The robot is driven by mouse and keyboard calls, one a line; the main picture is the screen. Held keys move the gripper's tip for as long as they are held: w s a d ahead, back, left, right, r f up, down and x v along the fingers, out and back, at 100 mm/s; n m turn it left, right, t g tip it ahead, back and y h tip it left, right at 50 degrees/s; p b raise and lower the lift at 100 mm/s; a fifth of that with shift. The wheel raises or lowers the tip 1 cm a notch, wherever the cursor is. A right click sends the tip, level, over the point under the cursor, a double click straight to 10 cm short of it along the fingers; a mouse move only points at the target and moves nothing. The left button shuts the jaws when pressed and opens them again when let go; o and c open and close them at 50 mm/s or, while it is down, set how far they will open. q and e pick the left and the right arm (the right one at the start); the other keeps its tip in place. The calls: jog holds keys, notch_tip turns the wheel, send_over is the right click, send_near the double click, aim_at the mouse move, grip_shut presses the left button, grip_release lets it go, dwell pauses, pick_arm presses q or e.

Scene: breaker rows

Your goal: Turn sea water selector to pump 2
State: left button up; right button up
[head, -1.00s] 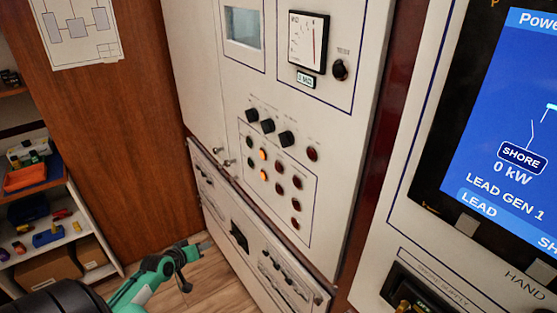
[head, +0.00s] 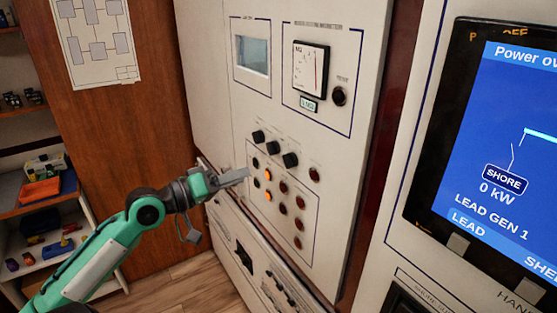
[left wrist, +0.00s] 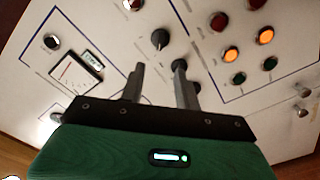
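Three black selector knobs sit in a slanting row on the white panel: a left knob (head: 258,136), a middle knob (head: 272,147) and a right knob (head: 290,159). Their labels are too small to read, so I cannot tell which is the sea water selector. My left gripper (head: 213,205) is open and empty, left of and below the knobs, apart from them. In the left wrist view one knob (left wrist: 160,40) shows beyond the gap between the fingers (left wrist: 158,80); the other two are partly hidden by a finger. My right gripper is not in view.
Below the knobs are indicator lamps, two lit orange (head: 268,174). Above are a meter (head: 309,70) and a small test knob (head: 339,96). A large blue screen (head: 510,150) stands right; shelves (head: 40,205) with small items stand left. A lower panel (head: 250,255) has more controls.

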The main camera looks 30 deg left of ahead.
aim_at(284, 161)
pick_arm(q)
jog(key=p+x, duration=0.5)
jog(key=x, duration=0.5)
jog(key=shift+r, duration=0.15)
jog(key=shift+w+d+f, duration=0.2)
jog(key=shift+w+d, duration=0.05)
jog(key=shift+w, duration=0.45)
grip_shut()
